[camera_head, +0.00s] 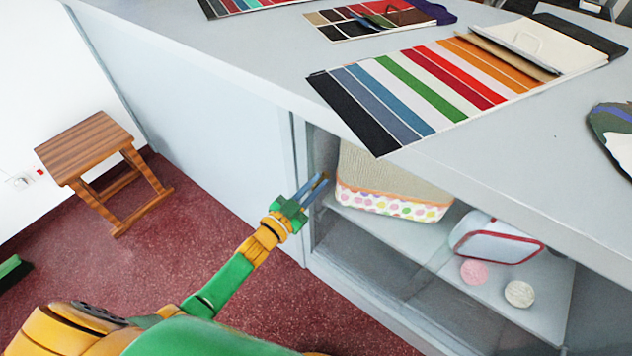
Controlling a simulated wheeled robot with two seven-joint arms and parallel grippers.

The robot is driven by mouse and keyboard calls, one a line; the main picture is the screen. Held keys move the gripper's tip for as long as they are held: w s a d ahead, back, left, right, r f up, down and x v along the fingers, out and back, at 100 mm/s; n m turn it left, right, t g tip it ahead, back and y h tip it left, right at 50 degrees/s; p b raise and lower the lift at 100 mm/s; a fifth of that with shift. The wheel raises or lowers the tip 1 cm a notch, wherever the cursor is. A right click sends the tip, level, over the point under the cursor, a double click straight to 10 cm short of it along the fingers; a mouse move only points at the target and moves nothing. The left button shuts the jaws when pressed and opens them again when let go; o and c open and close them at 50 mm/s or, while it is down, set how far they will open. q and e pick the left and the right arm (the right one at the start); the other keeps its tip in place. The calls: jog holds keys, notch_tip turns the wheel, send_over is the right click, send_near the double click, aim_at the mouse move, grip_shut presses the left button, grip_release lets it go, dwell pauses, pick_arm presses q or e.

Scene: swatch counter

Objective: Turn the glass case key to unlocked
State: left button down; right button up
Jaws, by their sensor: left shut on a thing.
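The glass case (375,245) is the shelved section in the front of the grey counter, with goods standing behind its front. My left gripper (318,187) is at the left edge of this case, close to its frame. Its blue fingers are shut on a small brownish thing at their tips, which looks like the key (323,180). The fingers hide most of it, and I cannot tell which way the key is turned. My right gripper is not in view.
A basket with a dotted band (395,205), a white red-edged container (497,238) and two round items stand on the shelf. Striped swatch cards (430,90) lie on the counter top (250,40). A wooden stool (90,145) stands at left on open red floor.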

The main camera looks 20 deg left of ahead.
pick_arm(q)
jog(key=shift+f+n, duration=0.15)
jog(key=shift+n, duration=1.25)
jog(key=c, duration=1)
grip_release()
jog(key=shift+s, duration=0.1)
jog(key=p+v, duration=0.1)
jog(key=v, duration=0.6)
jog(key=shift+p, duration=0.3)
